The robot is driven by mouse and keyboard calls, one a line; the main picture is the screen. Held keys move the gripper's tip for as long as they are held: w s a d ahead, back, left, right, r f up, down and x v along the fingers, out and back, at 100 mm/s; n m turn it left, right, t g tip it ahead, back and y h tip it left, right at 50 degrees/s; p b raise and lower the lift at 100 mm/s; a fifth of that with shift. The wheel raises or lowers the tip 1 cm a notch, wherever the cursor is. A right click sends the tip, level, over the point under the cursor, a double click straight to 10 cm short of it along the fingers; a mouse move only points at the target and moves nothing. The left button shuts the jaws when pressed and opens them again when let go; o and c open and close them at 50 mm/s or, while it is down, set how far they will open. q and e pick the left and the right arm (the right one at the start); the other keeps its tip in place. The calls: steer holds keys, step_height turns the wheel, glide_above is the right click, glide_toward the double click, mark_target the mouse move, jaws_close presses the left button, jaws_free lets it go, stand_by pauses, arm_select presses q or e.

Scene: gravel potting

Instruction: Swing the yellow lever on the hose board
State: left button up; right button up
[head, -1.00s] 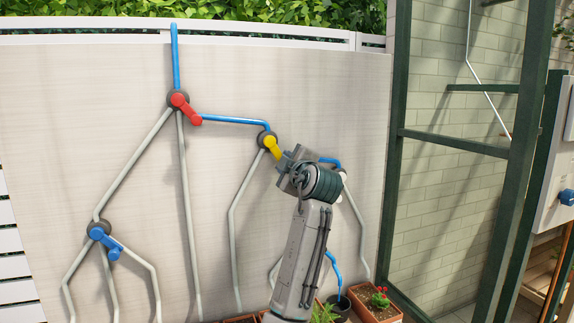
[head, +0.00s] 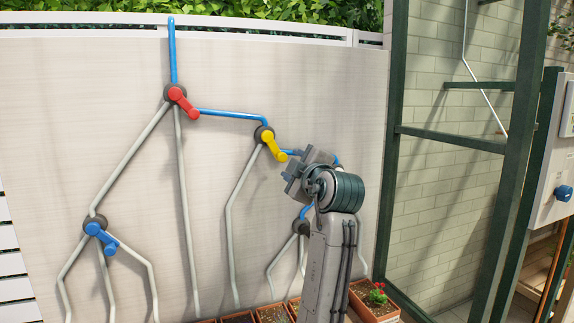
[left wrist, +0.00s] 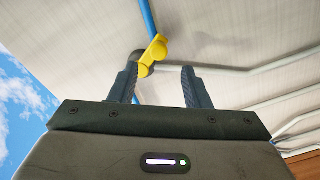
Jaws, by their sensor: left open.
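The yellow lever (head: 273,146) is on a round dark hub on the hose board (head: 225,70), pointing down and to the right. A blue hose reaches its hub from the upper left, and blue shows to its right. My left gripper (head: 299,172) is just right of and below the lever's end, open, with nothing visibly held. In the left wrist view the yellow lever (left wrist: 153,52) lies beyond the fingertips, nearer the left finger. It does not appear to be between the fingers. My right gripper is not in view.
A red lever (head: 183,101) is at the upper left of the board and a blue lever (head: 103,239) at the lower left. A dark hub (head: 300,227) is partly behind my arm. Planters (head: 375,302) line the bottom. A green metal frame (head: 393,150) stands at the right.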

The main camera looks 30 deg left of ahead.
arm_select(q)
steer(key=shift+v, duration=1.15)
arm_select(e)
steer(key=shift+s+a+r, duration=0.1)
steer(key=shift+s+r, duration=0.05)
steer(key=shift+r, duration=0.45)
arm_select(q)
steer(key=shift+a, duration=0.1)
